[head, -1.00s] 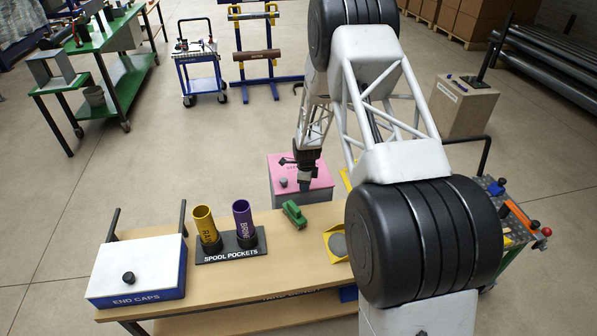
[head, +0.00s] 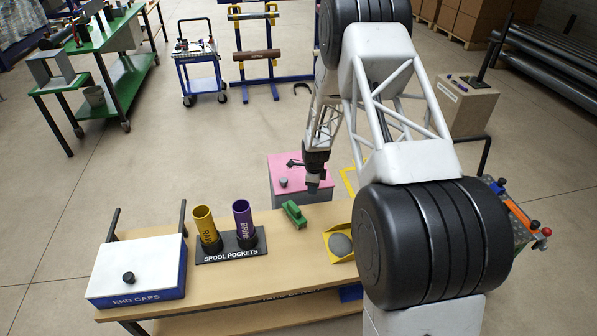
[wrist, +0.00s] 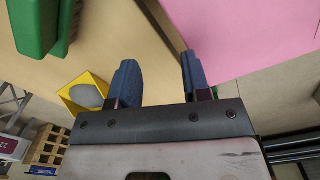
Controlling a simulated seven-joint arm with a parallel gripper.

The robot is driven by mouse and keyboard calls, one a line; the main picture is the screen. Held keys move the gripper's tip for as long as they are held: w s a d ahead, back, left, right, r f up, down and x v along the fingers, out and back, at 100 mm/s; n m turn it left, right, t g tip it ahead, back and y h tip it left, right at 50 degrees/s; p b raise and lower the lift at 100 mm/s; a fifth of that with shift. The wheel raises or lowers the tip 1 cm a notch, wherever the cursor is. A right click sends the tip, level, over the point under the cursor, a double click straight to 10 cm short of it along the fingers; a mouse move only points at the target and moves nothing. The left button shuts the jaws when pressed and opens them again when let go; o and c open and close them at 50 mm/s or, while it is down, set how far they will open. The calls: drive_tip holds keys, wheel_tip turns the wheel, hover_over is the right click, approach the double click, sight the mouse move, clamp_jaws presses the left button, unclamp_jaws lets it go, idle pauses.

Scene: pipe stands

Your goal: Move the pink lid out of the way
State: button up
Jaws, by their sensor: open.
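The pink lid (head: 276,165) lies on a grey box (head: 288,199) behind the table, with a small dark round knob (head: 283,182) on its top. In the wrist view the lid (wrist: 250,32) fills the upper right corner, and its knob is out of sight there. My gripper (head: 313,190) is over the lid's right part, to the right of the knob. In the wrist view the blue fingers of my gripper (wrist: 158,65) are apart with nothing between them. The fingers show no contact with the lid.
A green object (head: 294,214) and a yellow tray (head: 333,257) with a grey round piece stand on the table (head: 225,280). Spool pockets (head: 232,254) hold a yellow and a purple tube. A white-lidded END CAPS box (head: 137,267) is at left. Floor left of the pink lid is clear.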

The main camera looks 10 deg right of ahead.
drive_tip(key=shift+s+d, duration=0.55)
drive_tip(key=shift+d, duration=0.35)
drive_tip(key=shift+s+d, duration=0.55)
drive_tip(key=shift+d, duration=0.35)
drive_tip(key=shift+s+d, duration=0.55)
drive_tip(key=shift+d, duration=0.35)
drive_tip(key=shift+d, duration=0.1)
drive_tip(key=shift+s+d, duration=0.85)
drive_tip(key=shift+d, duration=0.5)
drive_tip(key=shift+s+d, duration=0.8)
drive_tip(key=shift+d, duration=0.55)
drive_tip(key=shift+s+d, duration=0.85)
drive_tip(key=shift+d, duration=0.5)
drive_tip(key=shift+s+d, duration=0.1)
drive_tip(key=shift+d, duration=0.1)
drive_tip(key=shift+s+d, duration=0.8)
drive_tip(key=shift+d, duration=0.5)
drive_tip(key=shift+s+d, duration=0.85)
drive_tip(key=shift+d, duration=0.5)
drive_tip(key=shift+s+d, duration=0.8)
drive_tip(key=shift+d, duration=0.5)
drive_tip(key=shift+s+d, duration=0.1)
drive_tip(key=shift+d, duration=0.05)
drive_tip(key=shift+s+d, duration=0.8)
drive_tip(key=shift+d, duration=0.55)
drive_tip(key=shift+s+d, duration=0.85)
drive_tip(key=shift+d, duration=0.45)
drive_tip(key=shift+s+d, duration=0.8)
drive_tip(key=shift+d, duration=0.55)
